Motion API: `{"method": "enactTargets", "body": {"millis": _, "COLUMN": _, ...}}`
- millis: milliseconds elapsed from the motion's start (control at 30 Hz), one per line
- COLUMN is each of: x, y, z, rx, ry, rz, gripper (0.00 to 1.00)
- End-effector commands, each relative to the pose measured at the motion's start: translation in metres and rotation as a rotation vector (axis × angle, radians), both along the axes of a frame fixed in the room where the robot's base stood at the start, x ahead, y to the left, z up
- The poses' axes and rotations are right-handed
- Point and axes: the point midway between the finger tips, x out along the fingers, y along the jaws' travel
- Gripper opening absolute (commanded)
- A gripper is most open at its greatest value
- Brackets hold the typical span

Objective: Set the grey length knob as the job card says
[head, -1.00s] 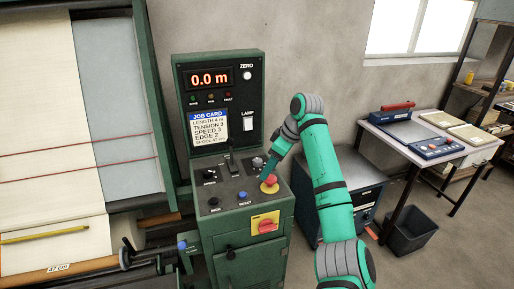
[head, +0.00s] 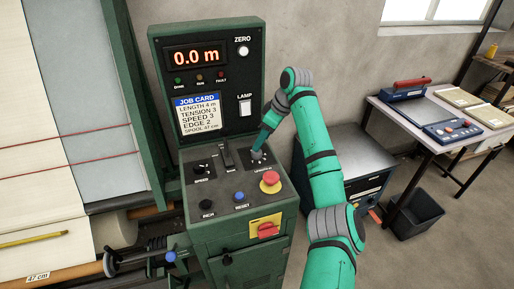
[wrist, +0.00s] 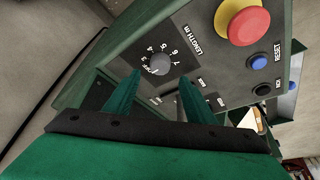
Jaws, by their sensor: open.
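The grey length knob (wrist: 159,64) sits on the sloping control panel, ringed by numbers and labelled LENGTH m, in the wrist view. Its pointer setting is too small to tell. In the head view the knob (head: 257,155) is partly hidden by my gripper (head: 260,150). In the wrist view my gripper (wrist: 160,90) is open, its two green fingers apart on either side of the knob's lower side; I cannot tell whether they touch it. The job card (head: 196,115) reads LENGTH 4 m, TENSION 3, SPEED 3, EDGE 2, SPOOL 47 cm. The display (head: 195,57) reads 0.0 m.
Close to the knob are a red stop button (head: 270,180) on yellow, a blue RESET button (head: 239,196), a black speed knob (head: 201,170) and a lever (head: 227,156). A red switch (head: 267,230) is on the front. A side table (head: 430,150) stands at right.

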Motion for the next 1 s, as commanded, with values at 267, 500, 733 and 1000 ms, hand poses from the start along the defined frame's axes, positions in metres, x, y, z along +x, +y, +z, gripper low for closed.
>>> {"method": "enactTargets", "body": {"millis": 267, "x": 0.007, "y": 0.011, "z": -0.041, "rx": 0.000, "ry": 0.002, "rz": -0.004, "gripper": 0.50}}
{"method": "enactTargets", "body": {"millis": 500, "x": 0.010, "y": 0.020, "z": -0.054, "rx": -0.001, "ry": 0.000, "rz": 0.000, "gripper": 0.50}}
{"method": "enactTargets", "body": {"millis": 733, "x": 0.010, "y": 0.021, "z": -0.055, "rx": -0.001, "ry": 0.000, "rz": 0.000, "gripper": 0.50}}
{"method": "enactTargets", "body": {"millis": 1000, "x": 0.010, "y": 0.019, "z": -0.055, "rx": -0.001, "ry": 0.001, "rz": -0.002, "gripper": 0.09}}
